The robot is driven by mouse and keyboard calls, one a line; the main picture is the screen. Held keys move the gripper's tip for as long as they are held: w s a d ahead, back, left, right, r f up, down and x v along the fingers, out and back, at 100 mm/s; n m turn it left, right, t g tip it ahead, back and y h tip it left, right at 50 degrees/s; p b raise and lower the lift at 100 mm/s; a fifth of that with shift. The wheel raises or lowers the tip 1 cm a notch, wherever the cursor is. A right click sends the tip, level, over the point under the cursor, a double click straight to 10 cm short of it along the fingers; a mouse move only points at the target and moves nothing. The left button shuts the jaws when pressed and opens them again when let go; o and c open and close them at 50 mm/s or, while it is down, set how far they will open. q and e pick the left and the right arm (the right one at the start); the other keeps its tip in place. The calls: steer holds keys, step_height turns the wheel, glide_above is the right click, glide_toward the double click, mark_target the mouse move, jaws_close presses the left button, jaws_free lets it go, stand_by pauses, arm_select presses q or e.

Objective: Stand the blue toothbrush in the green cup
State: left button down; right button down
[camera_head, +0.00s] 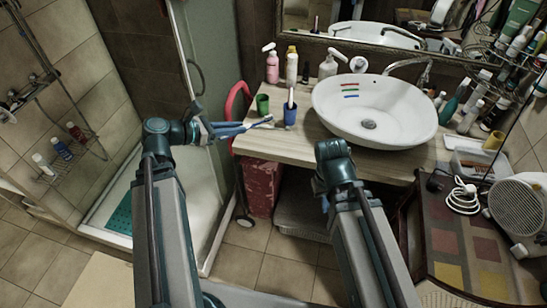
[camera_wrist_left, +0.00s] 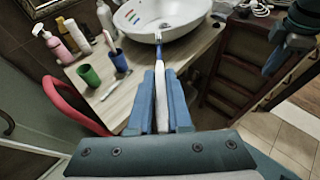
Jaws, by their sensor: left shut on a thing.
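My left gripper (camera_head: 228,129) is shut on the blue toothbrush (camera_head: 262,121), just off the counter's front left edge. In the left wrist view, the toothbrush (camera_wrist_left: 160,62) points away from between the fingers (camera_wrist_left: 160,95), its bristle end forward and its handle white and blue. The green cup (camera_head: 262,105) stands upright on the counter beyond the gripper; it also shows in the left wrist view (camera_wrist_left: 89,76), left of the held brush. It looks empty, though its inside is not clear.
A blue cup (camera_head: 290,116) holding a white brush stands right of the green cup. A pale slim item (camera_wrist_left: 115,86) lies on the counter (camera_wrist_left: 140,85) near both cups. Bottles (camera_head: 291,65) stand behind. The white basin (camera_head: 400,125) is to the right.

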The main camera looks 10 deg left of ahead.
arm_select(q)
steer(key=w+d+f+b, duration=0.1)
steer(key=d+f+b, duration=0.3)
steer(key=f+b, duration=0.6)
steer(key=w+d+f+b, duration=0.1)
steer(key=d+f+b, duration=0.3)
steer(key=f+b, duration=0.6)
steer(key=shift+f, duration=0.1)
